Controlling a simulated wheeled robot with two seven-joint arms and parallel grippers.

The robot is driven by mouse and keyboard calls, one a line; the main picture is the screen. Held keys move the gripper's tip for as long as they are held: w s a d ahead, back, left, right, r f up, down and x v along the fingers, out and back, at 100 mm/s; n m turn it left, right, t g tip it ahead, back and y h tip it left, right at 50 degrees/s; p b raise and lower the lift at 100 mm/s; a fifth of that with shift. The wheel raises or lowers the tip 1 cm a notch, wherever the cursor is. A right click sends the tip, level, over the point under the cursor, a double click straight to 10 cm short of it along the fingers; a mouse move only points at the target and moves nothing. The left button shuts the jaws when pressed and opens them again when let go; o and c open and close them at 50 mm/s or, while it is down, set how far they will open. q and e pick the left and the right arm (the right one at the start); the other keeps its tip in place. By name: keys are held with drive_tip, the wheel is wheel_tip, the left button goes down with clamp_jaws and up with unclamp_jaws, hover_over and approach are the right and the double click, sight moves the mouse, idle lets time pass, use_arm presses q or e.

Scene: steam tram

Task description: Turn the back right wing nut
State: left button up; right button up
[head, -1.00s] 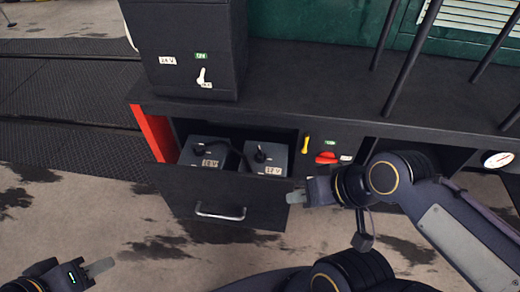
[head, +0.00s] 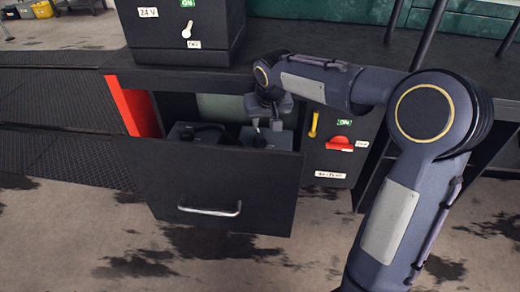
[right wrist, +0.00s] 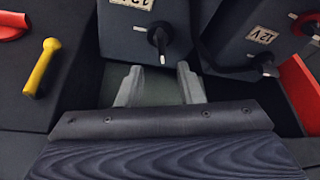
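Two grey 12 V batteries stand in the open drawer (head: 205,185). The right battery (head: 284,141) is partly hidden by my right gripper (head: 265,122); it shows nearer in the right wrist view (right wrist: 120,38). A black knob-like wing nut (right wrist: 158,38) with a pale pointer sits on it. The left battery (head: 180,134) bears another black nut (right wrist: 262,68). In the right wrist view my right gripper (right wrist: 161,82) has its fingers apart and empty, just short of the right battery's nut. I cannot tell which nut is the back right one. My left gripper is out of view.
A yellow handle (head: 314,124) and a red switch (head: 339,143) are on the panel right of the drawer. A red side panel (head: 133,108) is at its left. A black 24 V box (head: 180,45) stands above, behind the drawer.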

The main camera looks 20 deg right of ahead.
sight(260, 134)
drive_tip(key=x, duration=0.3)
drive_tip(key=b+x, duration=0.1)
drive_tip(key=x, duration=0.1)
drive_tip(key=b+x, duration=0.1)
drive_tip(key=x, duration=0.2)
drive_tip(key=shift+w+f, duration=0.2)
drive_tip(key=shift+w, duration=0.2)
drive_tip(key=shift+c, duration=0.4)
clamp_jaws()
